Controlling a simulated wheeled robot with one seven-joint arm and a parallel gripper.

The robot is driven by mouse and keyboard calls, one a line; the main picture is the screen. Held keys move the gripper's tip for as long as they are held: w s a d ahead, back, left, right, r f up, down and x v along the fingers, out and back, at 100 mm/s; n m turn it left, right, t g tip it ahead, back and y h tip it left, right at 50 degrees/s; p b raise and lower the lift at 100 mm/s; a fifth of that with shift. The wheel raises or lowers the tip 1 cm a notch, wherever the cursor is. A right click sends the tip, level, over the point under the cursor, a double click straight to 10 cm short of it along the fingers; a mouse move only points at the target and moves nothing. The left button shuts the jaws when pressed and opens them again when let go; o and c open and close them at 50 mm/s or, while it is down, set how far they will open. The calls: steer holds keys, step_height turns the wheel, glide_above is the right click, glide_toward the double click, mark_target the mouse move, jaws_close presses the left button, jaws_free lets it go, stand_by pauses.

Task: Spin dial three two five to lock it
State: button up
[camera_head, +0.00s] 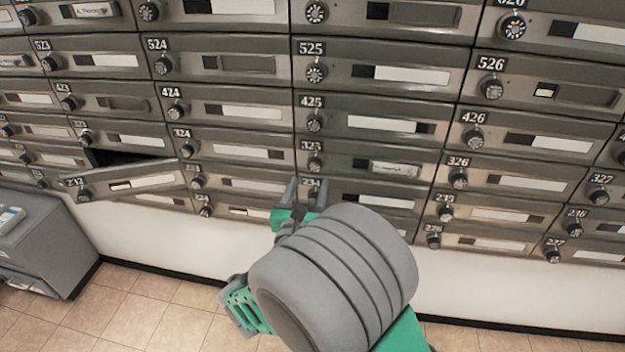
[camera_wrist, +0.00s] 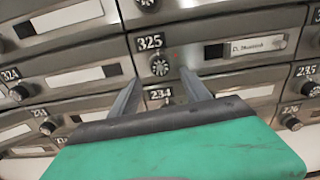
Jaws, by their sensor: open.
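The dial of mailbox 325 (camera_wrist: 160,65) is a round dark knob with a light face, just under its number plate. In the head view the same dial (camera_head: 316,163) sits left of the box's name card. My gripper (camera_head: 306,184) is open just below it; in the wrist view the fingertips (camera_wrist: 160,75) lie to either side of and a little below the dial. I cannot tell whether either finger touches it. The mailbox 325 door (camera_head: 375,168) looks shut. The dial's exact setting is too small to read.
Mailbox 425 (camera_head: 388,124) is above and the 234 plate (camera_wrist: 160,93) is just below. A mailbox door (camera_head: 135,181) at the left hangs open and sticks out. A grey cabinet (camera_head: 50,235) stands at the lower left. Tiled floor (camera_head: 150,300) is clear in front.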

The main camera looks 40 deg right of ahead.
mark_target(314, 167)
steer(key=x, duration=0.6)
steer(key=shift+c, duration=0.6)
steer(key=shift+s, duration=0.1)
jaws_close()
